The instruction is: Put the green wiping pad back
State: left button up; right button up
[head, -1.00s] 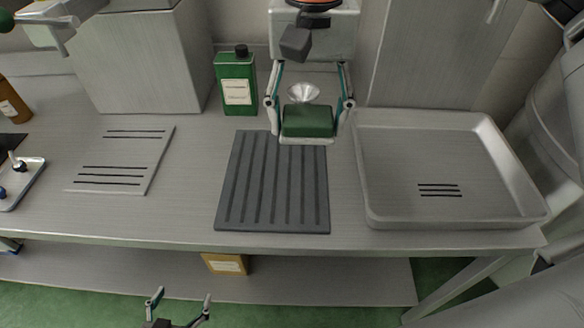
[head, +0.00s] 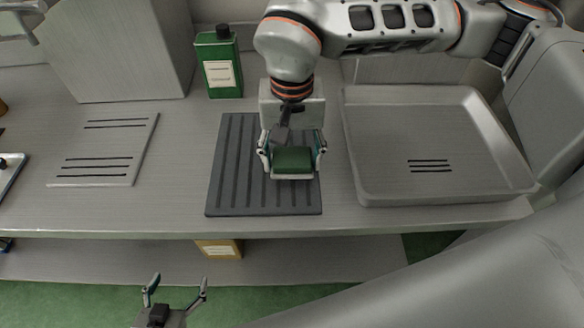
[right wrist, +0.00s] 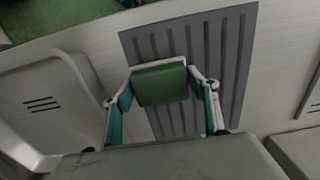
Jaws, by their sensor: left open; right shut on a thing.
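The green wiping pad (head: 294,161) is held between the fingers of my right gripper (head: 292,160), which is shut on it. The pad is over the right part of the dark ribbed mat (head: 232,170) on the metal worktop. In the right wrist view, the pad (right wrist: 160,84) sits between the fingertips, with the ribbed mat (right wrist: 212,45) behind it. I cannot tell whether the pad touches the mat. My left gripper (head: 177,285) is open and empty, low in front of the worktop.
A metal tray (head: 440,188) stands right of the mat. A green bottle (head: 219,62) stands behind it. A slotted plate (head: 100,150) lies to the left, with bare worktop between. A yellowish box (head: 219,249) is on the lower shelf.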

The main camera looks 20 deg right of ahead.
aim_at(292, 171)
jog(key=shift+f, duration=1.95)
jog(key=shift+f, duration=0.2)
jog(key=o, duration=1.2)
jog(key=shift+c, duration=0.2)
notch_tip(292, 171, up, 12)
jog(key=shift+r, duration=0.25)
jog(key=shift+s+f, duration=0.1)
